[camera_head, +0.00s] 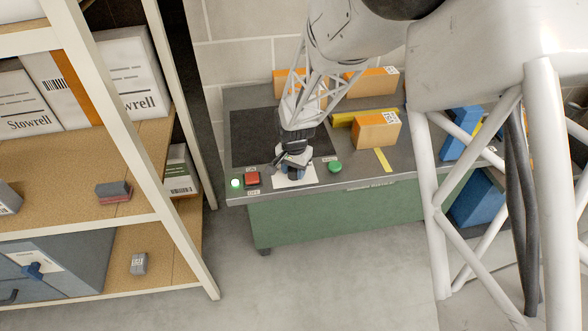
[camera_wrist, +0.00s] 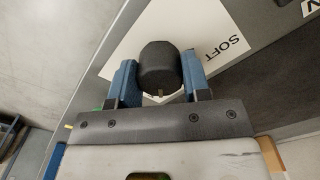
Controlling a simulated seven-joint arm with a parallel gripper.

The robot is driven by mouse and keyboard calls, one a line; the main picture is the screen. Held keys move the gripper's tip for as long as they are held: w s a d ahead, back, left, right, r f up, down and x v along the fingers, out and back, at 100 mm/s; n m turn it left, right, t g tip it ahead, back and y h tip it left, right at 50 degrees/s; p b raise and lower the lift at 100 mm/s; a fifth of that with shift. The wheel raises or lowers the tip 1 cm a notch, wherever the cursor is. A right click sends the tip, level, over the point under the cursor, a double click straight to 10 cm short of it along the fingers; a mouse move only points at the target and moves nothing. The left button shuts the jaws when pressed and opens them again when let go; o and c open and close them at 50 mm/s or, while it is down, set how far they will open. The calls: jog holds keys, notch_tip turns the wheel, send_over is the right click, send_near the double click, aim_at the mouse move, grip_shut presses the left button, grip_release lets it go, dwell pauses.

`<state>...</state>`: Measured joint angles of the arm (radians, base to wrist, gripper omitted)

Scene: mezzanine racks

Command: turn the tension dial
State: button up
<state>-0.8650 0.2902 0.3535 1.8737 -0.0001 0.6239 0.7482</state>
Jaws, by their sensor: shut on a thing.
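The tension dial (camera_wrist: 158,65) is a dark, round-edged knob in the wrist view, standing over a white plate (camera_wrist: 212,38) printed with "SOFT". My gripper (camera_wrist: 159,76) has its blue fingers on either side of the knob and is shut on it. A small pale mark shows at the knob's near edge. In the head view, my gripper (camera_head: 293,166) is down at the front of the bench, over the white plate (camera_head: 296,180). The gripper hides the dial there, and the rest of the plate's print cannot be read.
On the bench (camera_head: 345,188), a red button (camera_head: 252,179) and a lit green lamp (camera_head: 235,184) are left of the plate. A green button (camera_head: 335,167) is close on its right. Orange boxes (camera_head: 376,131) stand behind. A shelf rack (camera_head: 135,140) rises at left.

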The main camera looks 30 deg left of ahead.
jog(key=n, duration=0.8)
jog(key=shift+n, duration=0.4)
jog(key=o, duration=0.9)
jog(key=shift+r, duration=0.1)
jog(key=shift+r, duration=3.8)
